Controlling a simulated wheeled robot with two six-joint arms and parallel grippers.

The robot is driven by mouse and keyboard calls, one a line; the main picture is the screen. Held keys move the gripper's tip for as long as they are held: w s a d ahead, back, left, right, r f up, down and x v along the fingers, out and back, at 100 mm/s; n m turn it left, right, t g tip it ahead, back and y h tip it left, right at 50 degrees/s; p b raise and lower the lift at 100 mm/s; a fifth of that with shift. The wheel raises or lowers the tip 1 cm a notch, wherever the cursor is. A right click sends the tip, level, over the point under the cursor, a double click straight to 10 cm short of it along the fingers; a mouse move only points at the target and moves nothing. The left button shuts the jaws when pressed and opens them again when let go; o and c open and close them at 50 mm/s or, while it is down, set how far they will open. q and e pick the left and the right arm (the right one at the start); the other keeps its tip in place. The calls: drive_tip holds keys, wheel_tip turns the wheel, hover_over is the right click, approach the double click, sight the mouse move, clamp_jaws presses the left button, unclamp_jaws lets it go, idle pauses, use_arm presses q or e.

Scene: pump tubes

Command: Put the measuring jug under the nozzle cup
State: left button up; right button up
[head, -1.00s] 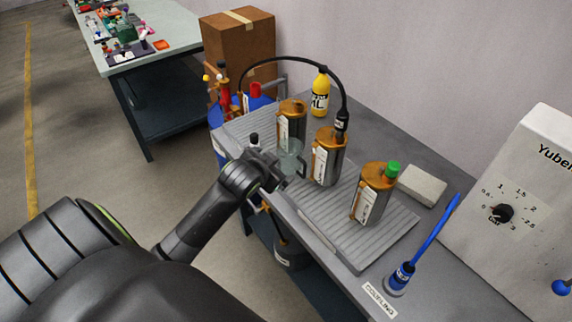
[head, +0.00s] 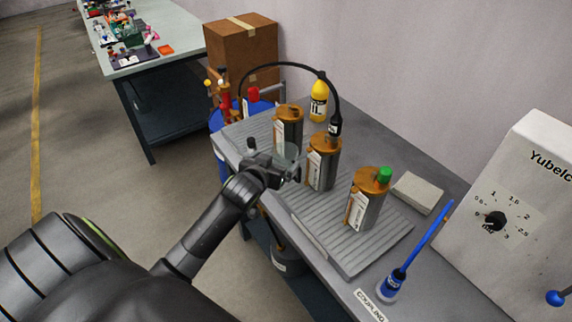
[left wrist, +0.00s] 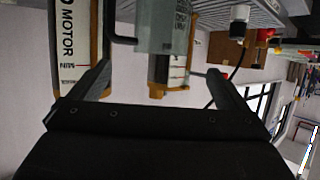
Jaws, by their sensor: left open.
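The clear, greenish measuring jug (head: 289,154) stands on the grey ribbed tray, left of the middle metal canister. Its lower part is hidden behind my left gripper in the head view. My left gripper (head: 278,172) is open just in front of the jug. In the left wrist view, seen upside down, the jug (left wrist: 162,28) lies ahead between the two open fingers (left wrist: 160,70), and I see no contact. I cannot make out a separate cup. My right gripper is not in view.
Metal canisters with orange tops flank the jug: one behind (head: 288,130), one green-capped in front (head: 367,205). A yellow bottle (head: 318,103) stands behind. The ribbed tray (head: 345,258) is bare at its front.

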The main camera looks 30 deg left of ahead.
sight(289, 148)
use_arm(q)
drive_tip(key=shift+x, duration=4.3)
drive_tip(key=c, duration=1.5)
